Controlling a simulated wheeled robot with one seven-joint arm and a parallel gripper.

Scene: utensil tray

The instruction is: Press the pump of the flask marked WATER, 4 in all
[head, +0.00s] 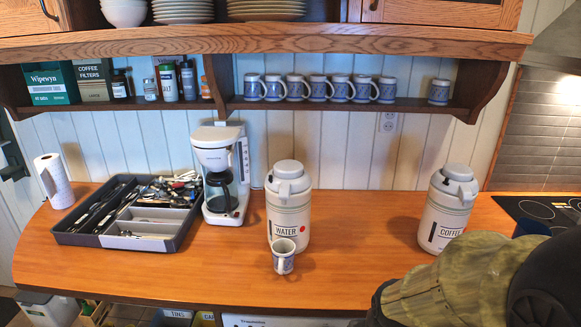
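The flask marked WATER (289,207) stands upright on the wooden counter, a white pump flask with a grey pump top (288,170) and a red dot beside its label. A similar flask marked COFFEE (444,212) stands further right. My arm fills the lower right corner, in front of the counter and right of both the mug and the WATER flask. My gripper is not visible in this view.
A grey utensil tray (72,237) full of cutlery lies at the left, with a white coffee maker (212,150) between it and the WATER flask. A shelf with several mugs (320,104) hangs above. The counter between the two flasks is clear. A cooktop (535,208) lies at the right.

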